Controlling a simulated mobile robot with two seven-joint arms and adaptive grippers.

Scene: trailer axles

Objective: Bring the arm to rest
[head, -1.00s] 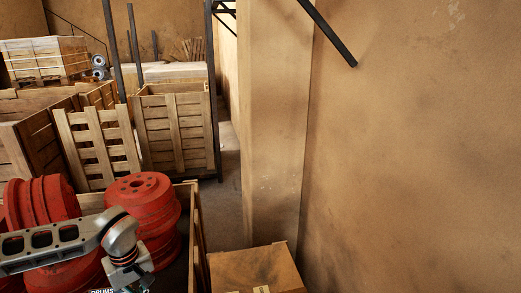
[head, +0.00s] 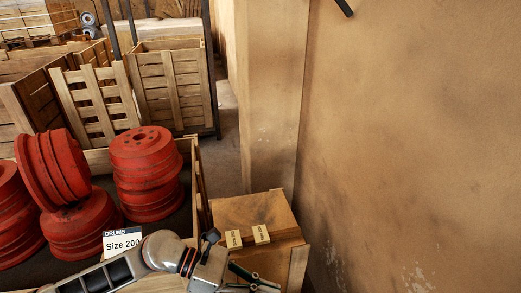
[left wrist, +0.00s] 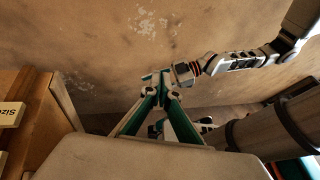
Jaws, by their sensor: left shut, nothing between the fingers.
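My left arm (head: 160,255) comes in from the lower left in the head view. Its gripper (head: 258,281) is partly cut off at the bottom edge, in front of the small wooden box. In the left wrist view, the left gripper's green fingers (left wrist: 161,82) come together, shut with nothing held. My right arm (left wrist: 240,62) reaches in from the upper right of the left wrist view. Its end is close behind the left fingertips in the picture, and its jaw state is unclear. The right arm is not seen in the head view.
Red drums (head: 146,172) sit in a wooden crate (head: 198,185) with a "Size 200" sign (head: 122,241). A wooden box (head: 255,213) with two labels stands beside it. A plaster wall (head: 410,150) fills the right. Slatted crates (head: 170,88) stand behind.

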